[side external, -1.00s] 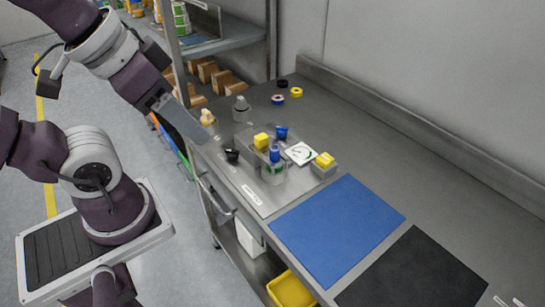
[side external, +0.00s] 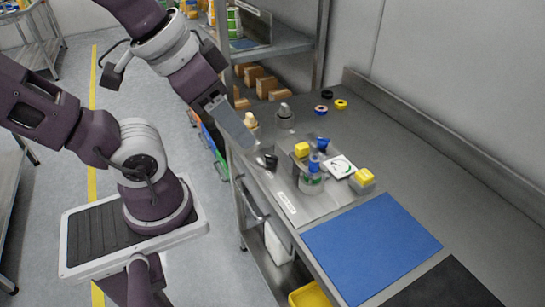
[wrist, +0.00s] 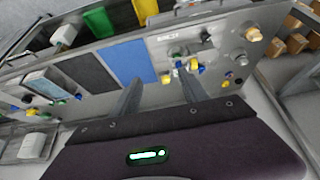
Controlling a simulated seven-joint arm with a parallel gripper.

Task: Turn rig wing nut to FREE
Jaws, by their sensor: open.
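I cannot tell which part is the wing nut, nor read a FREE mark. My gripper (side external: 247,143) is at the plate's left, apparently above the bench edge, touching no part that I can make out. In the wrist view my gripper (wrist: 159,74) is open and empty, with the rig beyond it.
A blue mat (side external: 372,245) and a black mat (side external: 445,286) lie in front of the rig. Tape rolls (side external: 340,104) and two nozzle-topped containers (side external: 285,115) stand behind. A shelf post (side external: 321,45) rises at the back. The bench's right side is clear.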

